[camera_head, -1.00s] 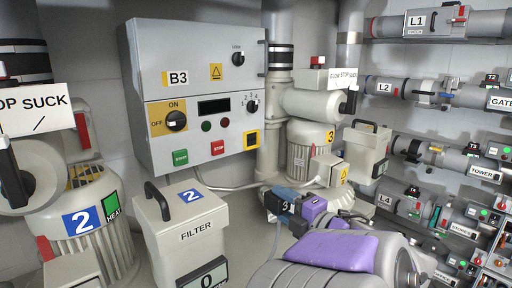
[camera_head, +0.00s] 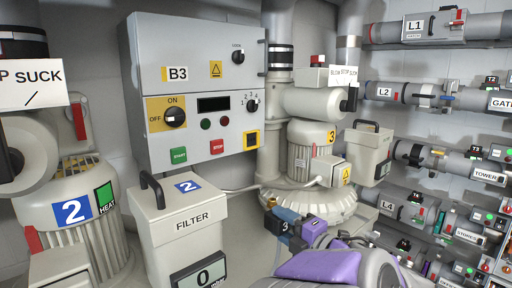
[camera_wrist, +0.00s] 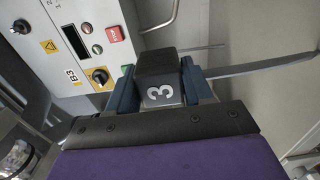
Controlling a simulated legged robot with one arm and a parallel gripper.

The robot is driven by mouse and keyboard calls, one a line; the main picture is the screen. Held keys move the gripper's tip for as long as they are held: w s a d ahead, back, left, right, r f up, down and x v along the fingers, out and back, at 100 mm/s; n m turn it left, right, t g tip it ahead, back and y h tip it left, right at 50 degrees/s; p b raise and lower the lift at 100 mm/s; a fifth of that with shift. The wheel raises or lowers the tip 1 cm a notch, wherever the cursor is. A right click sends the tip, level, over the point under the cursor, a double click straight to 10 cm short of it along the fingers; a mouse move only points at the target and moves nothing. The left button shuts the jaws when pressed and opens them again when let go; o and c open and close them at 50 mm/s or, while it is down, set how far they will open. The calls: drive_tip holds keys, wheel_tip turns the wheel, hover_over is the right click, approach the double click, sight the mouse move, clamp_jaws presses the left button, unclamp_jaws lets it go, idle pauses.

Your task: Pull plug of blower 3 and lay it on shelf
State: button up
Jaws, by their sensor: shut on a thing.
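My gripper (camera_head: 283,222) is shut on a dark plug marked 3 (camera_head: 284,227). In the wrist view the plug (camera_wrist: 160,92) sits between the two blue fingers, its 3 facing the camera. Blower 3 (camera_head: 300,150) stands behind, with a yellow 3 label. A terminal box with a yellow warning triangle (camera_head: 345,174) is on its right side. The plug is apart from this box, in front and to the left of the blower's round base. I cannot tell which surface is the shelf.
Control box B3 (camera_head: 200,50) is on the wall at left of blower 3. A filter box marked 2 (camera_head: 183,225) stands left of my gripper, with blower 2 (camera_head: 70,205) farther left. Labelled pipes (camera_head: 420,32) line the right wall.

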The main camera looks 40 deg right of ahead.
drive_tip(key=shift+f+b, duration=4.7)
drive_tip(key=shift+f, duration=1.7)
drive_tip(key=shift+f+b, duration=1.1)
drive_tip(key=shift+f, duration=0.15)
drive_tip(key=shift+r, duration=0.1)
drive_tip(key=shift+r+p, duration=2.05)
drive_tip(key=shift+r, duration=0.4)
drive_tip(key=shift+f+b, duration=0.1)
drive_tip(key=shift+b, duration=0.2)
